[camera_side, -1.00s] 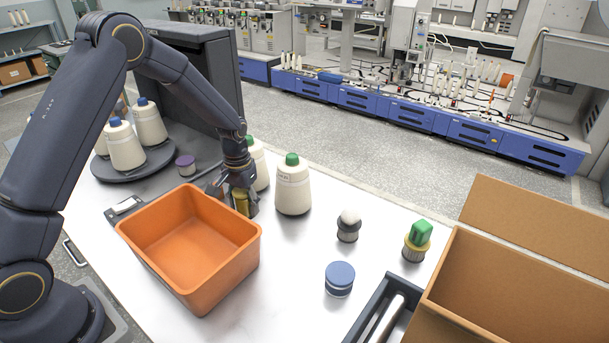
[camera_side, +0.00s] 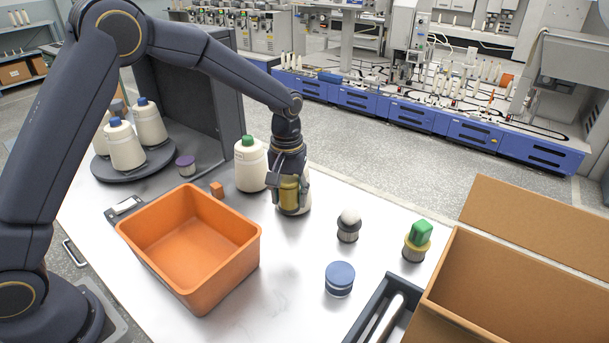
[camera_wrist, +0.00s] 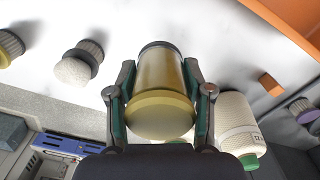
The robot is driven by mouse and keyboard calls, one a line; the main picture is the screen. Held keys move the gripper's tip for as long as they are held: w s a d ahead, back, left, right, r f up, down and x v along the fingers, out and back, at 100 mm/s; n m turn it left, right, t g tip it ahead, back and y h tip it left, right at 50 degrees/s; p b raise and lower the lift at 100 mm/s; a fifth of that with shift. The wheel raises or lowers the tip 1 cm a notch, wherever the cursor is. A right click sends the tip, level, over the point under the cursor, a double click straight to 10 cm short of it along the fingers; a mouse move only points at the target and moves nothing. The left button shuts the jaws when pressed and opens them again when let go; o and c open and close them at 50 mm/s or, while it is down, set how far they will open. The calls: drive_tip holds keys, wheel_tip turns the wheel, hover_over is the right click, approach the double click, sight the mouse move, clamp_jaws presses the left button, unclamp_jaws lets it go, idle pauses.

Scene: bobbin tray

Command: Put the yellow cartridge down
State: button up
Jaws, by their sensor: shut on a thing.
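The yellow cartridge (camera_side: 289,191) is a short yellow cylinder held upright between the fingers of my gripper (camera_side: 287,182).
An orange bin (camera_side: 190,287) stands to the left, with a small orange cube (camera_side: 216,189) behind it. A green-capped bobbin (camera_side: 250,170) is left of my gripper. A white-topped item (camera_side: 348,226), a blue-lidded jar (camera_side: 339,278) and a green-topped item (camera_side: 417,240) stand right. The table in front is clear.

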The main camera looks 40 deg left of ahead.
drive_tip(key=d, duration=0.3)
hover_over(299, 245)
drive_tip(key=shift+m, duration=0.4)
wheel_tip(299, 245, down, 6)
drive_tip(key=shift+f, duration=2.1)
drive_tip(key=shift+f, duration=0.15)
drive_tip(key=o, duration=1.2)
drive_tip(key=shift+o, duration=0.2)
